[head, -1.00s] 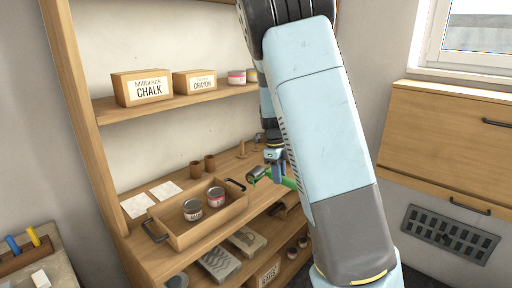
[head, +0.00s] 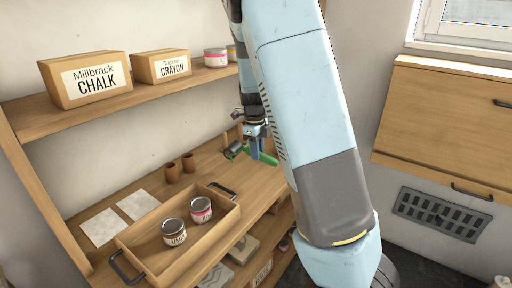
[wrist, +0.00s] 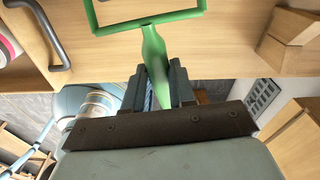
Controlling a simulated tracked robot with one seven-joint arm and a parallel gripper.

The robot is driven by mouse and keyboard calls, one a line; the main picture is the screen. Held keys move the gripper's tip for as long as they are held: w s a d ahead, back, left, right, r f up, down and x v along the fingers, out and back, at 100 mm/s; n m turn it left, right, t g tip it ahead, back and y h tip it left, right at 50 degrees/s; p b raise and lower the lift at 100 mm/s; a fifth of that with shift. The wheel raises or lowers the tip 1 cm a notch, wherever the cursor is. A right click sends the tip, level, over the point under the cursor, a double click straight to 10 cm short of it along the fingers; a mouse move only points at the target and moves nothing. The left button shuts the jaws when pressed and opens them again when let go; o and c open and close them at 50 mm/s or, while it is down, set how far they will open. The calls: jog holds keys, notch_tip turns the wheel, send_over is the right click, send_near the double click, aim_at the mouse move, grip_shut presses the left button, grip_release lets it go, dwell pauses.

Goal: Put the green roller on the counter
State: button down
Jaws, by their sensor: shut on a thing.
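The green roller has a dark cylinder (head: 234,150) and a green handle (head: 266,159). My gripper (head: 257,146) is shut on the handle, partly hidden behind my arm in the head view. In the wrist view, the green handle (wrist: 154,50) runs between the fingers (wrist: 160,88), with its green frame beyond. The roller is over or near the wooden counter (head: 215,168) at its right part; I cannot tell whether it touches.
A wooden tray (head: 122,240) with two tins stands on the counter. A shelf (head: 110,98) above holds chalk and crayon boxes and tins. Bare counter lies right of the cups.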

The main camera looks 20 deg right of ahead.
jog(key=shift+a+f, duration=0.1)
jog(key=shift+f, duration=3.35)
jog(key=shift+s+f, duration=0.1)
jog(key=shift+f, duration=0.05)
jog(key=c, duration=0.9)
grip_release()
jog(key=shift+o, duration=0.2)
jog(key=r, duration=1.2)
jog(key=shift+w+a+r, duration=0.25)
jog(key=shift+w+a, duration=0.1)
jog(key=shift+s+r, duration=0.1)
jog(key=shift+r, duration=0.55)
jog(key=s+r+n+t, duration=0.2)
jog(key=s+r+n, duration=0.2)
jog(key=s+n, duration=0.5)
jog(key=s+r+n+t, duration=0.2)
jog(key=s+r+n, duration=0.3)
jog(key=s+n, duration=0.3)
jog(key=s+r+n+t, duration=0.2)
jog(key=s+r+n, duration=0.2)
jog(key=s+n, duration=0.5)
jog(key=s, duration=0.3)
jog(key=shift+s+a+r+n+y, duration=0.2)
jog(key=shift+a+n+y, duration=0.1)
jog(key=shift+a, duration=0.1)
